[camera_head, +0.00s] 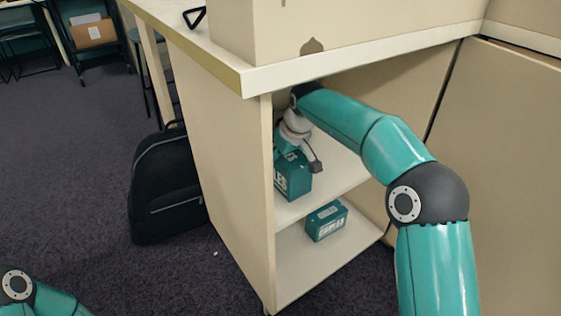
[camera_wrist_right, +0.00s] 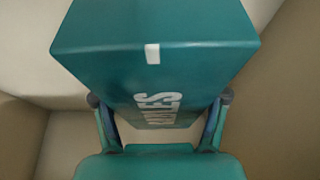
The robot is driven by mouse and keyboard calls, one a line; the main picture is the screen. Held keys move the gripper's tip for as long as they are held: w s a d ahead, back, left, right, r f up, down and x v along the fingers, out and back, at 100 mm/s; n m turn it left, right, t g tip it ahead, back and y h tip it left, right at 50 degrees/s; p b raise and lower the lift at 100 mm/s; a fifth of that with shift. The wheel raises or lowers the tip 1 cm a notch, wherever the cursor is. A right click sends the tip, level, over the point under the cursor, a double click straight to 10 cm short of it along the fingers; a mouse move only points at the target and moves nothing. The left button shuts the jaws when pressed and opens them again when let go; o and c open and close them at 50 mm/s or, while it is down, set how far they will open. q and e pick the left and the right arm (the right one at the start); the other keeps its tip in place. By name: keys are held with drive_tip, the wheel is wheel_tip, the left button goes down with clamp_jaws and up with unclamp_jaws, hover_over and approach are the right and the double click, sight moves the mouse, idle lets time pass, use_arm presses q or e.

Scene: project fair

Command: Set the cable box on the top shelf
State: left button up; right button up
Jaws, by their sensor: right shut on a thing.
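The teal cable box (camera_head: 294,181) is inside the open shelf unit, at the level of its top shelf (camera_head: 327,178). Its lettering is partly hidden and ends in "ES". My right gripper (camera_wrist_right: 160,98) is shut on it, with one finger on each side of the box (camera_wrist_right: 155,75) in the right wrist view. In the head view my right arm reaches into the unit under the counter and hides part of the box. I cannot tell whether the box's base touches the shelf. My left gripper is out of view; only part of that arm shows at bottom left.
A second, smaller-looking teal box (camera_head: 326,220) lies on the lower shelf (camera_head: 300,262). The side panel (camera_head: 225,160) and counter edge (camera_head: 340,66) close in on the opening. A black backpack (camera_head: 168,185) leans outside the unit. Open carpet lies at left.

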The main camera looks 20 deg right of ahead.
drive_tip(key=o, duration=1.7)
drive_tip(key=shift+o, duration=0.2)
drive_tip(key=shift+r, duration=0.1)
drive_tip(key=shift+s+d+r+p, duration=0.1)
drive_tip(key=shift+s+r+p, duration=0.1)
drive_tip(key=shift+r+p, duration=0.45)
drive_tip(key=s+d, duration=0.4)
drive_tip(key=s, duration=0.7)
drive_tip(key=shift+s+f+p, duration=0.15)
drive_tip(key=shift+s+p, duration=0.05)
drive_tip(key=shift+p, duration=0.2)
